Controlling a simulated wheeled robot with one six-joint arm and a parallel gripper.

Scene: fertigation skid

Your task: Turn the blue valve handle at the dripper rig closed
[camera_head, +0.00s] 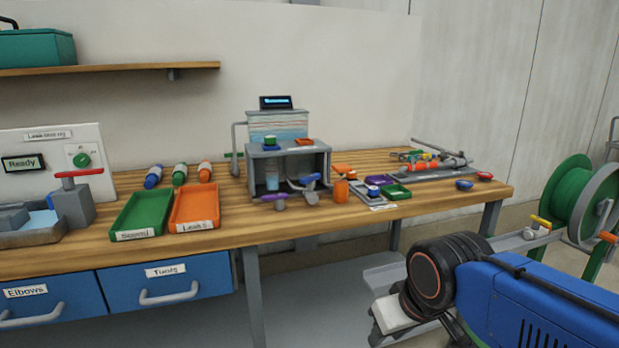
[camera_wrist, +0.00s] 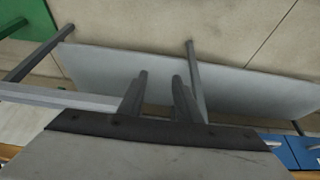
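The dripper rig (camera_head: 318,165), a grey box frame with a clear tank on top, stands at the back middle of the bench. A blue valve handle (camera_head: 310,178) sits at its front right, slightly tilted, on a grey valve body. A purple handle (camera_head: 273,197) sits on a pipe to its left. My gripper (camera_wrist: 160,75) shows in the wrist view with its two fingers apart and nothing between them. It is away from the rig, over the floor beside the bench. In the head view my arm is at lower right; the fingertips cannot be made out there.
The wooden bench (camera_head: 230,232) holds a green tray (camera_head: 141,217), an orange tray (camera_head: 195,207) and several small coloured parts right of the rig. A green hose reel (camera_head: 567,195) stands at far right. A grey lower shelf (camera_wrist: 235,85) lies under the bench.

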